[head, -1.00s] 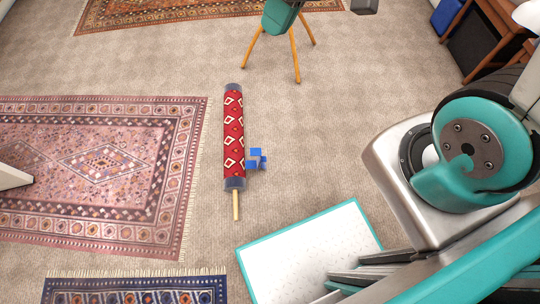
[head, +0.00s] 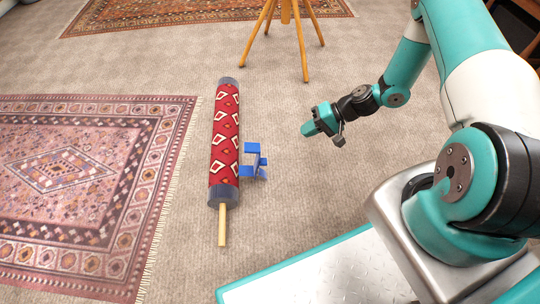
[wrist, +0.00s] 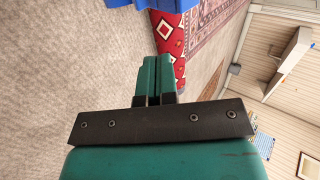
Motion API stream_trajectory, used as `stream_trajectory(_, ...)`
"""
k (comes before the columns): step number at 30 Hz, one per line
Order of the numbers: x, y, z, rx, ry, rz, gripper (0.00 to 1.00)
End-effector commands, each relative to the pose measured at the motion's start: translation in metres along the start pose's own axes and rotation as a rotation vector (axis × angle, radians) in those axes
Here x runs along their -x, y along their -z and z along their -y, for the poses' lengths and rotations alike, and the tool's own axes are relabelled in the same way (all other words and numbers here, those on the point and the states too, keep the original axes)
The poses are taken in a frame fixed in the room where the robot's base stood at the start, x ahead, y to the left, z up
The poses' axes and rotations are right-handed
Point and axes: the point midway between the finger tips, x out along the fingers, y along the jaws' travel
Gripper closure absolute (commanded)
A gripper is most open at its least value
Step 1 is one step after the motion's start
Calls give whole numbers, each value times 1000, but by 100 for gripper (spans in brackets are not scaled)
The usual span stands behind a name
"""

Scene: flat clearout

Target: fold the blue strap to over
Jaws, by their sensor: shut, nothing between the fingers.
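The blue strap (head: 254,160) is a small bent blue piece on the carpet, close against the right side of a red patterned roll, near its lower end. It also shows at the top edge of the wrist view (wrist: 122,3), mostly cut off. My gripper (head: 308,130) is to the right of the strap, apart from it. In the wrist view its two green fingers (wrist: 158,62) are together, with nothing held between them.
The red roll (head: 225,135) has dark end caps and a wooden rod (head: 222,225) sticking out below. A pink patterned rug (head: 60,190) lies to its left. Wooden stool legs (head: 302,50) stand behind. Open carpet lies between the roll and my arm.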

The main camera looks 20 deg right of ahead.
Motion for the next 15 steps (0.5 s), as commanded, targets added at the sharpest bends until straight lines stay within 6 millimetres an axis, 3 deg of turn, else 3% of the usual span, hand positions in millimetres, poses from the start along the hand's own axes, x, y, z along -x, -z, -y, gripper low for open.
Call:
stream_trajectory(1, -6, -1, -8, -7, 4, -5, 100)
stream_trajectory(7, -28, -2, -11, -8, 6, -5, 100)
stream_trajectory(15, -87, -2, -12, -6, 6, -3, 100)
